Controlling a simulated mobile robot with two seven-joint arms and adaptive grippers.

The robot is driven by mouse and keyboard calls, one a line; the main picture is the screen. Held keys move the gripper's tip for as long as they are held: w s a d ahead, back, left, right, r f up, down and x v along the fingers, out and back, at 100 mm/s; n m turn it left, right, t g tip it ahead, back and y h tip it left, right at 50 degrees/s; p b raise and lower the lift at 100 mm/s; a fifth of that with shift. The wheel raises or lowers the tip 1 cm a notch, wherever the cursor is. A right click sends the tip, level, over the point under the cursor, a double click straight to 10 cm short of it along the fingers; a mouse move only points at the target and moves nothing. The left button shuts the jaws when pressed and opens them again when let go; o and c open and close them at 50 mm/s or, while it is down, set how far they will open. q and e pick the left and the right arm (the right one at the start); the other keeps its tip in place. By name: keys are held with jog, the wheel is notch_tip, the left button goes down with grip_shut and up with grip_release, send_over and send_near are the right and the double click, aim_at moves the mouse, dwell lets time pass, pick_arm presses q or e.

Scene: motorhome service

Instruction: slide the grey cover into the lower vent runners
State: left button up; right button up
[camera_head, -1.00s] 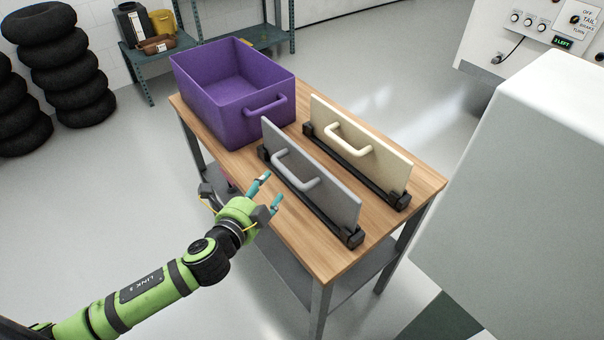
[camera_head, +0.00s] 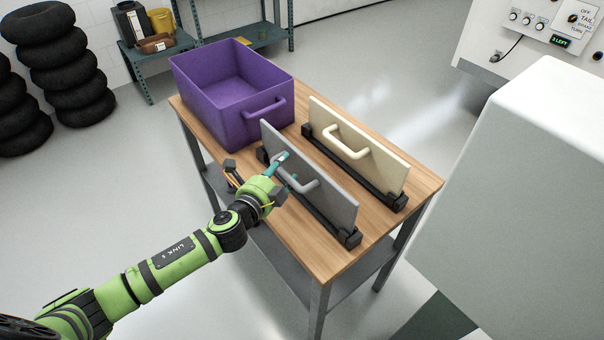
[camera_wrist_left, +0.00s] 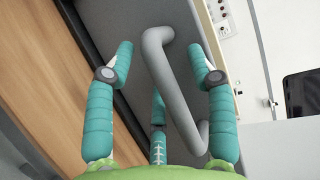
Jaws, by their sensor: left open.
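The grey cover (camera_head: 338,205) stands upright in a black holder (camera_head: 318,217) on the wooden table. Its grey bar handle (camera_head: 308,187) faces my left gripper (camera_head: 288,167). The gripper is open, with its teal fingers at the handle. In the left wrist view, the handle (camera_wrist_left: 172,85) runs between the spread fingers (camera_wrist_left: 162,65), and the grey cover (camera_wrist_left: 140,25) lies behind it. The fingers are not closed on the handle; whether one touches it I cannot tell. The lower vent runners cannot be made out. My right gripper is not in view.
A cream cover (camera_head: 375,160) stands in a second black holder (camera_head: 350,170) behind the grey one. A purple bin (camera_head: 215,105) sits at the table's (camera_head: 300,245) far left end. A large pale box-like body (camera_head: 530,190) stands at the right. Stacked tyres (camera_head: 65,70) are at far left.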

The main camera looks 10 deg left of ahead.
pick_arm(q)
grip_shut()
jog(key=shift+r, duration=0.1)
notch_tip(320, 180, up, 10)
jog(key=shift+p, duration=0.35)
